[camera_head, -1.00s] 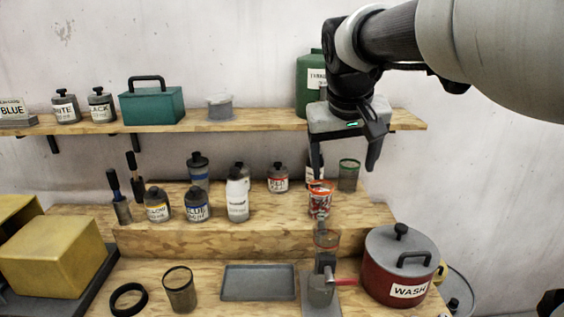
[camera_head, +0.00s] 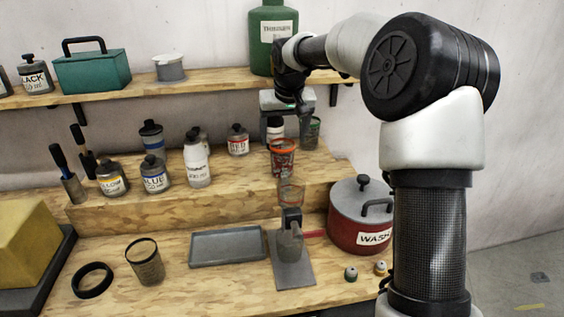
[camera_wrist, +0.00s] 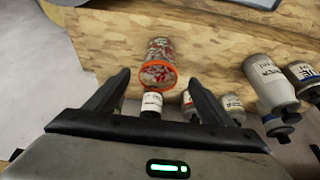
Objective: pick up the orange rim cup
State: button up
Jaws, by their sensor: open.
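The orange rim cup (camera_head: 283,160) is a mesh-like cup with a red and white pattern. It stands upright on the raised wooden step, towards its right end. My gripper (camera_head: 287,128) is open and empty, just above and behind the cup's rim in the head view. In the wrist view the cup (camera_wrist: 158,58) shows its orange rim between and just beyond the open fingertips (camera_wrist: 158,76). I see no finger touching it.
A green-rimmed cup (camera_head: 312,134) stands close at the right. A red-labelled bottle (camera_head: 238,141) and a white bottle (camera_head: 196,165) stand to the left. The upper shelf (camera_head: 150,92) overhangs behind.

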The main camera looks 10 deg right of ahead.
aim_at(282, 151)
jog(key=x, duration=0.8)
jog(key=shift+w+d, duration=0.1)
jog(key=shift+w, duration=0.15)
jog(key=c, duration=1.3)
jog(key=shift+c, duration=1.2)
jog(key=shift+r, duration=0.15)
